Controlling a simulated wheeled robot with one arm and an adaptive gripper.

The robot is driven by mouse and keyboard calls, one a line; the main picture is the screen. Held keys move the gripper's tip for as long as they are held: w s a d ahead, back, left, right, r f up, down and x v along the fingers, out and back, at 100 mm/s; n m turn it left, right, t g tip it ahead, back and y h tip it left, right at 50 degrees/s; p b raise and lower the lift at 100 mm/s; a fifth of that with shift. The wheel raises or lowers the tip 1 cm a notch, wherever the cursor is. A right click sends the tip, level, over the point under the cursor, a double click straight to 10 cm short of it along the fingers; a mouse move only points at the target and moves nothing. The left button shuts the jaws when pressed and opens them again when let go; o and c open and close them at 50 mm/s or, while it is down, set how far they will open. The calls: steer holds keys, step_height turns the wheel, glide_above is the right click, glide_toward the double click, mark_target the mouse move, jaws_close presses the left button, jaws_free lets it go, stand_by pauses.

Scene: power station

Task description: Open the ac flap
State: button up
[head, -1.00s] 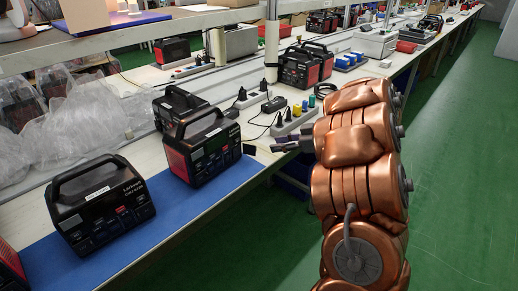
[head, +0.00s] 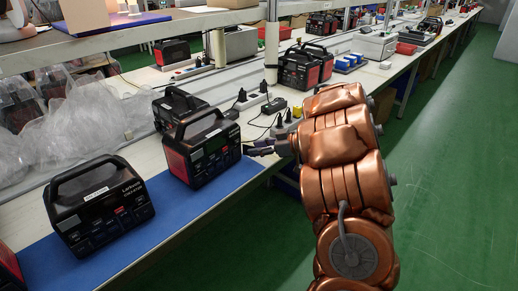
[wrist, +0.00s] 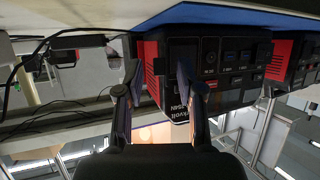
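A black and red power station (head: 205,150) with a top handle stands upright on the blue mat (head: 200,194). My gripper (head: 254,147) is just right of it in the head view, apart from it as far as I can tell. In the wrist view the picture is upside down and the power station (wrist: 232,68) shows its ported front panel. My gripper (wrist: 155,88) is open there, with nothing between its fingers. Its right finger covers part of the panel. I cannot make out the AC flap for certain.
Another power station (head: 100,208) stands on the mat at the left, and one more (head: 178,107) stands behind. A power strip (head: 285,127) with plugs and cables lies on the bench beside my gripper. The green floor (head: 440,190) at the right is clear.

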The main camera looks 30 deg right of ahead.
jaws_close()
steer(key=shift+d+r+p, duration=0.15)
steer(key=shift+p, duration=0.5)
